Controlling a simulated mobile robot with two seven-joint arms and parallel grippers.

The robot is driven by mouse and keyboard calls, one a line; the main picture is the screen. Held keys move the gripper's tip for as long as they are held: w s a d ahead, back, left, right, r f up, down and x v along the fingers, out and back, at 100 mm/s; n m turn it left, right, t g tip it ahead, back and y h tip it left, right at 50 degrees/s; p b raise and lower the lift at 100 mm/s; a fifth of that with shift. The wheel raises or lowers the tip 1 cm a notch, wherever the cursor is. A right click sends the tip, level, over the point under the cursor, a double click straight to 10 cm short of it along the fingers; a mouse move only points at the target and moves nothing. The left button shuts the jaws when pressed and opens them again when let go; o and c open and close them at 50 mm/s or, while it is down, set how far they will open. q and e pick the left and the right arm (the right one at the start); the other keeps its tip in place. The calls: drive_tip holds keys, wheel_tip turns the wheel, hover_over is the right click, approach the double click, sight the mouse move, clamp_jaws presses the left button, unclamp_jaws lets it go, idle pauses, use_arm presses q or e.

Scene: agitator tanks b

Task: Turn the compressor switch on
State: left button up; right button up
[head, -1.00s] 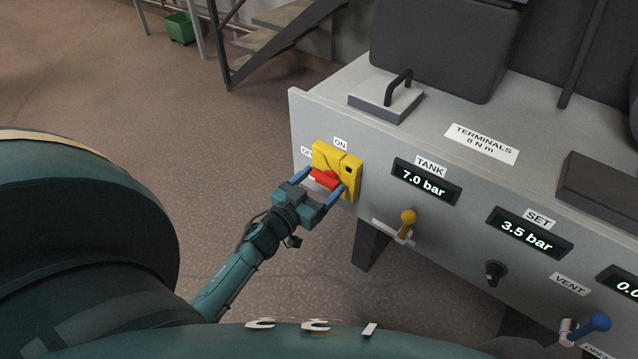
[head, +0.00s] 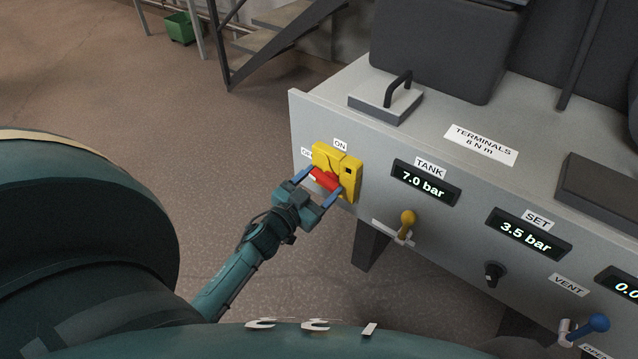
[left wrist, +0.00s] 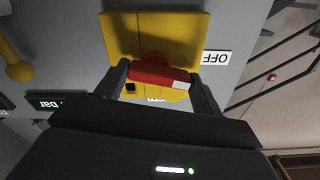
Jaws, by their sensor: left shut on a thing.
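The compressor switch has a yellow body (head: 348,171) on the left end of the grey panel front. Its red handle (head: 325,180) has a white mark at one end. An ON label (head: 340,145) is above it and an OFF label (head: 307,153) is to its left, partly covered. My left gripper (head: 319,185) is shut on the red handle, with one finger at each end. In the left wrist view, the handle (left wrist: 160,73) lies between the fingers, slightly tilted, its white-marked end towards the OFF label (left wrist: 217,57). My right gripper is not in view.
A TANK display (head: 426,182) reads 7.0 bar and a SET display (head: 529,231) reads 3.5 bar. A yellow lever (head: 407,222), a black knob (head: 494,271) and a blue lever (head: 592,324) stick out from the panel. Open floor lies left of the panel.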

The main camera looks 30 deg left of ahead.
use_arm(q)
drive_tip(key=m, duration=0.3)
drive_tip(key=shift+r+m, duration=0.1)
drive_tip(key=shift+m, duration=0.3)
drive_tip(key=m, duration=0.3)
drive_tip(key=shift+d+m, duration=0.15)
drive_tip(key=shift+m, duration=0.15)
drive_tip(key=m, duration=0.4)
drive_tip(key=shift+d+m+b, duration=0.1)
drive_tip(key=shift+m+b, duration=0.2)
drive_tip(key=shift+b, duration=0.1)
drive_tip(key=shift+d+r+m+b, duration=0.1)
drive_tip(key=shift+m+b, duration=0.2)
drive_tip(key=shift+m, duration=1.4)
drive_tip(key=o, duration=1)
